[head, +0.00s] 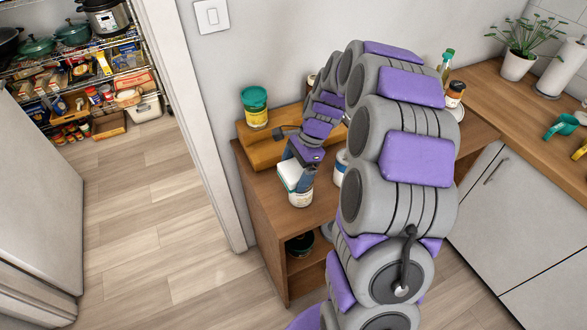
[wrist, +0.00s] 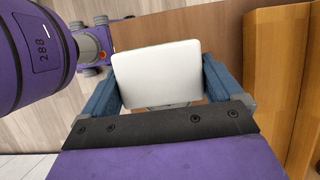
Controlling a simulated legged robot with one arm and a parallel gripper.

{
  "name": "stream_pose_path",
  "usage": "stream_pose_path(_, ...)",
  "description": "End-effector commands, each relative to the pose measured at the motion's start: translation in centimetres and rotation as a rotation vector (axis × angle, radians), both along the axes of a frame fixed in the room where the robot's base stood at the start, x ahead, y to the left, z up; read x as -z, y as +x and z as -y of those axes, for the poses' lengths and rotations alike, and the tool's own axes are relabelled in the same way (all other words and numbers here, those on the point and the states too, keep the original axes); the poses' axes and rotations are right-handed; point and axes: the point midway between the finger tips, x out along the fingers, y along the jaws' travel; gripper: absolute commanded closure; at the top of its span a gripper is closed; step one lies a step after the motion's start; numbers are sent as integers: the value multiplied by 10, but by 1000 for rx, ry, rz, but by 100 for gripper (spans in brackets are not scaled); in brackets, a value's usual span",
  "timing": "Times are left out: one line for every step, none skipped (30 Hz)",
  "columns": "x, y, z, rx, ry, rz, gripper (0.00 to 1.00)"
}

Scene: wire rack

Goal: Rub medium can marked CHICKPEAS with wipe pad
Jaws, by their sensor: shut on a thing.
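My gripper (head: 299,160) is shut on a white wipe pad (head: 289,171). In the wrist view the pad (wrist: 157,73) spans the gap between the two blue fingers (wrist: 158,82). A can with a pale label (head: 300,198) stands upright on the wooden cabinet, right below the pad. The pad hides its top, and I cannot tell whether they touch. A second can with a white and blue label (head: 341,166) stands just right, partly behind my arm. Neither label is readable, so I cannot tell which says CHICKPEAS.
A wooden step riser (head: 262,149) stands at the cabinet's back, with a green-lidded jar (head: 255,107) on it. Bottles and a dark-lidded jar (head: 455,94) are right of my arm. The cabinet top (head: 266,184) is bare at front left. A wire rack (head: 130,70) stands beyond the doorway.

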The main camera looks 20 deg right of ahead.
Motion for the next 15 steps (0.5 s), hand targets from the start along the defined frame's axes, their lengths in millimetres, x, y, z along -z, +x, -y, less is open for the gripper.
stream_pose_path(0,0,-1,-1,-2,0,31)
stream_pose_path(0,0,-2,-1,-3,0,31)
stream_pose_path(0,0,-4,-1,-5,0,31)
stream_pose_path(0,0,-5,-1,-6,0,31)
stream_pose_path(-1,0,-5,-1,-6,0,31)
stream_pose_path(-1,0,-5,-1,-7,0,31)
stream_pose_path(-1,0,-5,-1,-6,0,31)
stream_pose_path(-1,0,-5,-1,-6,0,31)
stream_pose_path(-1,0,-4,-1,-5,0,31)
stream_pose_path(0,0,-3,-1,-4,0,31)
stream_pose_path(0,0,-2,-1,-2,0,31)
stream_pose_path(0,0,-1,-1,-1,-1,31)
stream_pose_path(0,0,0,-1,0,-1,31)
stream_pose_path(0,0,0,-1,0,-1,31)
stream_pose_path(0,0,1,-1,1,-1,31)
